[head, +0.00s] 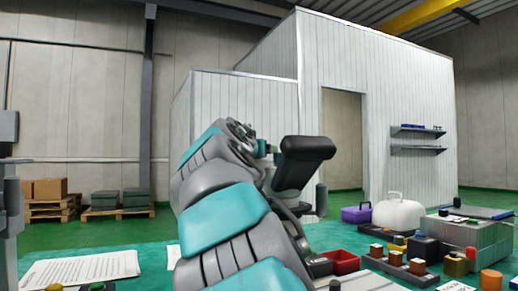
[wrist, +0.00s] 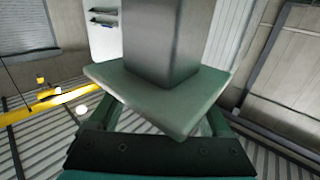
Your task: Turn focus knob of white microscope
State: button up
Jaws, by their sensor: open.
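I cannot pick out a white microscope or its focus knob for certain in either view. In the head view a dark, wide-headed part (head: 300,160) stands beside the end of my arm; I cannot tell what it belongs to. In the wrist view a grey square column (wrist: 168,40) on a pale green-grey plate (wrist: 115,85) fills the middle, very close. My gripper (wrist: 160,118) is open, with teal fingers showing at both sides of the plate. Its fingertips are hidden by the plate, and I cannot tell whether they touch it.
Small knobbed blocks crowd the right. My arm hides the bench's middle.

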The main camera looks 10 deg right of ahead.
grip_shut()
dwell(0.8)
